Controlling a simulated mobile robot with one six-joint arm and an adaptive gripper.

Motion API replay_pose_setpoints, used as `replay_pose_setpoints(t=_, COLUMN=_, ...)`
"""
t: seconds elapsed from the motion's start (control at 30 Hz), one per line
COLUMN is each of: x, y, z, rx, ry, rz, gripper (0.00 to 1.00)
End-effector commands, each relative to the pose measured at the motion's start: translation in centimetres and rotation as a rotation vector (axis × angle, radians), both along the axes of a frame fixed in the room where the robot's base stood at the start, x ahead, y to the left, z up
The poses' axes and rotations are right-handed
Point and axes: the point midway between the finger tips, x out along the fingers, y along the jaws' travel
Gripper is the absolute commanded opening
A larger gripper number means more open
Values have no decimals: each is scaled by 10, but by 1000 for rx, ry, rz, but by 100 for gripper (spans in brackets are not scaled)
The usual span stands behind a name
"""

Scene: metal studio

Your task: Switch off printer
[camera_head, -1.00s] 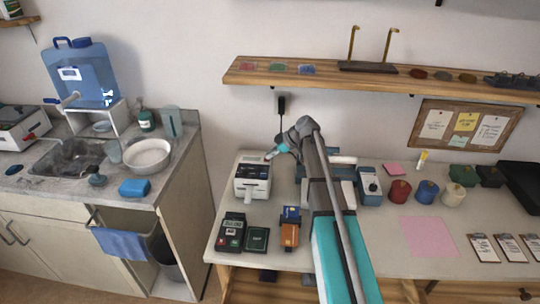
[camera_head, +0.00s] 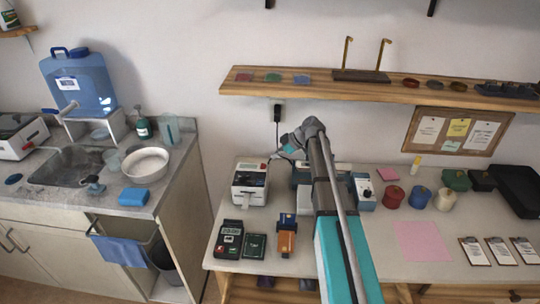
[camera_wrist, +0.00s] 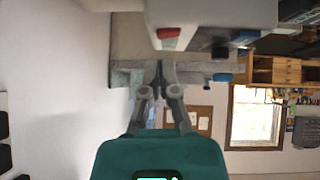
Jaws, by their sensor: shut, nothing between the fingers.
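The printer, a small white box with a dark front panel (camera_head: 249,183), stands on the left part of the workbench. My arm reaches over the bench, and my gripper (camera_head: 276,155) is at the printer's back right corner, partly hidden by my wrist. In the wrist view, my gripper (camera_wrist: 158,66) is shut and empty, its fingertips close together. A pale casing (camera_wrist: 215,22), which looks like the printer, fills the top of that view. A red switch-like part (camera_wrist: 168,33) sits on its edge, just beyond the fingertips. I cannot tell whether they touch.
A card terminal (camera_head: 229,240), a dark green box (camera_head: 254,246) and an orange device (camera_head: 287,236) stand in front of the printer. A blue-and-white device (camera_head: 363,191) stands right of my arm. A wooden shelf (camera_head: 320,84) hangs above. A black plug (camera_head: 277,112) is on the wall.

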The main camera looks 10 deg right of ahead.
Motion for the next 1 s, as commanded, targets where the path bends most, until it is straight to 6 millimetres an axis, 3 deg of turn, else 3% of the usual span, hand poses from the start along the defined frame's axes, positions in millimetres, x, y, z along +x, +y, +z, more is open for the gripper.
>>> replay_pose_setpoints(t=0.1, x=-4, y=-8, z=15, rx=1, ry=1, rz=0, gripper=0)
replay_pose_setpoints(t=0.4, x=-10, y=-24, z=33, rx=2, ry=1, rz=3, gripper=0)
replay_pose_setpoints(t=1.0, x=-12, y=-27, z=37, rx=2, ry=2, rz=6, gripper=0)
